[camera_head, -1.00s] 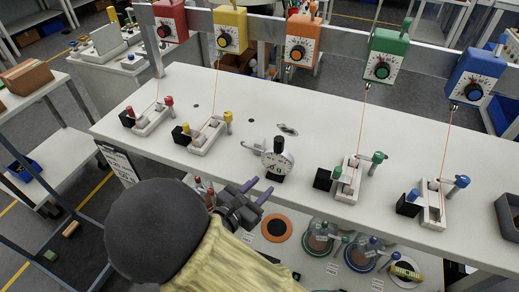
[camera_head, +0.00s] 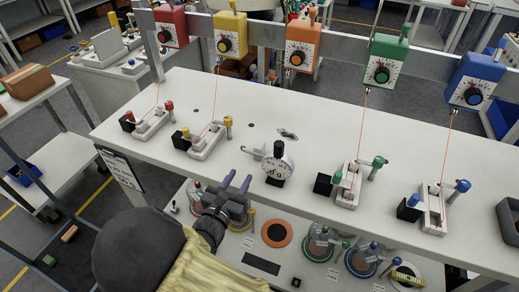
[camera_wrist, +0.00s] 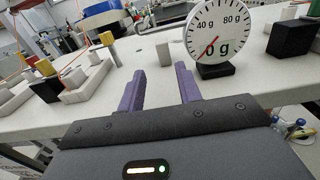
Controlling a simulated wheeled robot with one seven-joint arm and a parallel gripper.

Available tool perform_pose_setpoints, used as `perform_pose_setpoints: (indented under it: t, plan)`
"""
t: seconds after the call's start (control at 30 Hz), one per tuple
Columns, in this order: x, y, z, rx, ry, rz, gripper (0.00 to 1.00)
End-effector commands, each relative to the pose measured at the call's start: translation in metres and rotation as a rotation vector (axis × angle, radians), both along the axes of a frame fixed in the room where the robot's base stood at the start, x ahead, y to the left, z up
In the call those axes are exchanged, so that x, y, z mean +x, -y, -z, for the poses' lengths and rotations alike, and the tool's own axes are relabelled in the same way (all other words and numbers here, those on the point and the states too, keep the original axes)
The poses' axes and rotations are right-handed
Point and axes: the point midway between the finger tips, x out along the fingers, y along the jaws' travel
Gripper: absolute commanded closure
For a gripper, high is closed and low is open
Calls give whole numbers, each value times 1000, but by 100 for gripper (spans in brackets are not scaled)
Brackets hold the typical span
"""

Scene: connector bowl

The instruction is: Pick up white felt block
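A small pale grey-white block (camera_wrist: 164,53), which looks like the white felt block, stands upright on the white tabletop in the wrist view. It is beyond my fingertips and roughly in line with the gap between them. In the head view my gripper (camera_head: 237,181) is at the table's front edge, left of the dial gauge.
The dial gauge (camera_head: 277,164) stands close right of my gripper. The yellow-post fixture (camera_head: 206,139) is to the left, and the green-post fixture (camera_head: 349,183) farther right.

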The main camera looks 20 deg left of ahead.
Motion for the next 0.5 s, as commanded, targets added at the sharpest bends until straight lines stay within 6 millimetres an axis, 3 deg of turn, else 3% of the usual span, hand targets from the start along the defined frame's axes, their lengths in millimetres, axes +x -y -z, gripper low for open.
perform_pose_setpoints:
  t: [0.3, 0.5]
  plan:
    - [55, 5, 0, 0, 0, 3, 65]
    - [65, 5, 0, 0, 0, 0, 65]
